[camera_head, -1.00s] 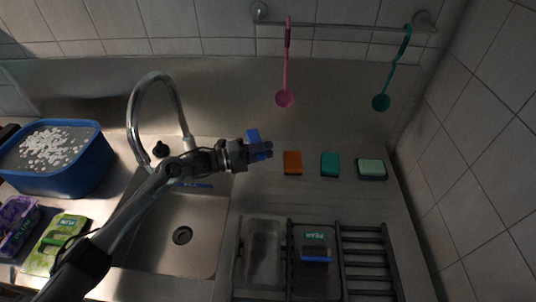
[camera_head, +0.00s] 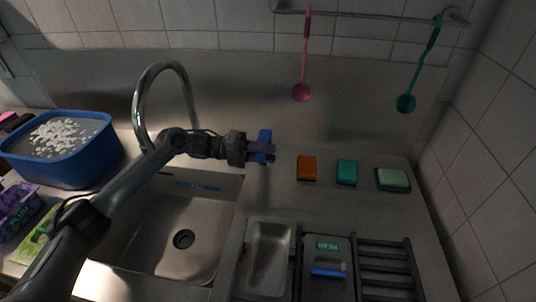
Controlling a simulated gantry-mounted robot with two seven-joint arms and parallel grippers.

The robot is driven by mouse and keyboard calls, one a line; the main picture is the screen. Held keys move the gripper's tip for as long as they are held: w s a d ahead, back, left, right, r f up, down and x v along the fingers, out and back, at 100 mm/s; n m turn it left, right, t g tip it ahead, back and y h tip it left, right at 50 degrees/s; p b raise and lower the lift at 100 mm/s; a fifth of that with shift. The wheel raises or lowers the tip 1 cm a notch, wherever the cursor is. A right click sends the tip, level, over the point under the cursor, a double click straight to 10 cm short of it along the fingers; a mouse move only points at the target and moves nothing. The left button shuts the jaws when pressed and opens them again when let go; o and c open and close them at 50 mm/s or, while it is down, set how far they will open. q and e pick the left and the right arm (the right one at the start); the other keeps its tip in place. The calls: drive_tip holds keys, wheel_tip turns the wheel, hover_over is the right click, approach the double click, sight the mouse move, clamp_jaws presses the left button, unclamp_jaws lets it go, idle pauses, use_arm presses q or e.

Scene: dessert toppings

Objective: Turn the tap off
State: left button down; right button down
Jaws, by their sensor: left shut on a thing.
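The chrome gooseneck tap (camera_head: 164,66) arches over the back of the sink, with its spout end on the right. My left arm crosses in front of its lower part and hides the handle area. I cannot tell whether water runs. My left gripper (camera_head: 263,152) is shut on a blue block-like thing (camera_head: 264,136), held near the back of the counter, right of the tap and left of the orange sponge. My right gripper is not in view.
The sink (camera_head: 170,222) has a dark drain. A blue tub (camera_head: 112,158) with white bits stands left. An orange sponge (camera_head: 307,168), a teal sponge (camera_head: 347,172) and a pale green sponge (camera_head: 393,179) line the back counter. A metal tray (camera_head: 267,260) and dark rack (camera_head: 385,270) lie in front.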

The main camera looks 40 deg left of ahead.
use_arm(q)
drive_tip(key=c, duration=1)
unclamp_jaws()
